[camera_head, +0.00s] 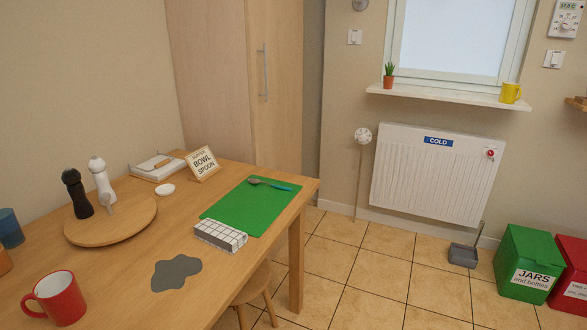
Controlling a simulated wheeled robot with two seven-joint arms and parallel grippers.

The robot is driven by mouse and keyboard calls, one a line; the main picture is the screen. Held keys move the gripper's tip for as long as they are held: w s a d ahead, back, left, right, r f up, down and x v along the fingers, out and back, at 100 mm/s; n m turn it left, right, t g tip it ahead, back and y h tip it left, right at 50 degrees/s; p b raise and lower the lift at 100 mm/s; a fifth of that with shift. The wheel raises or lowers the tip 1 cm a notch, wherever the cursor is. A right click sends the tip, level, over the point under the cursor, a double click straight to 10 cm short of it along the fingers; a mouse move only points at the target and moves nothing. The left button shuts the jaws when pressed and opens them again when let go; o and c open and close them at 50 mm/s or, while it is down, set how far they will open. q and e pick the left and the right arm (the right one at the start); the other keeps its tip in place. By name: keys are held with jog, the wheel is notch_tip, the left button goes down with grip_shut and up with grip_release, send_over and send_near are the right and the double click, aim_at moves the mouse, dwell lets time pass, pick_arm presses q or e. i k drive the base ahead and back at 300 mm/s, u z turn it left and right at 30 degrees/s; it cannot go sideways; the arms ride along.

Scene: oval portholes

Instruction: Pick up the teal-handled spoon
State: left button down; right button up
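The teal-handled spoon (273,185) lies on a green mat (235,211) near the far right end of the wooden table. Its grey bowl points left and its teal handle points right, close to the table's right edge. Nothing covers it. Neither of my grippers shows in the head view.
A white checked box (220,236) sits at the mat's near edge. A round board (111,219) holds a black mill and a white mill. A red mug (60,298) and grey patch (176,272) are nearer. A stool (254,287) stands beneath the edge.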

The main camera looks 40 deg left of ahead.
aim_at(254, 181)
jog(key=i, duration=2.8)
jog(key=u, duration=3.25)
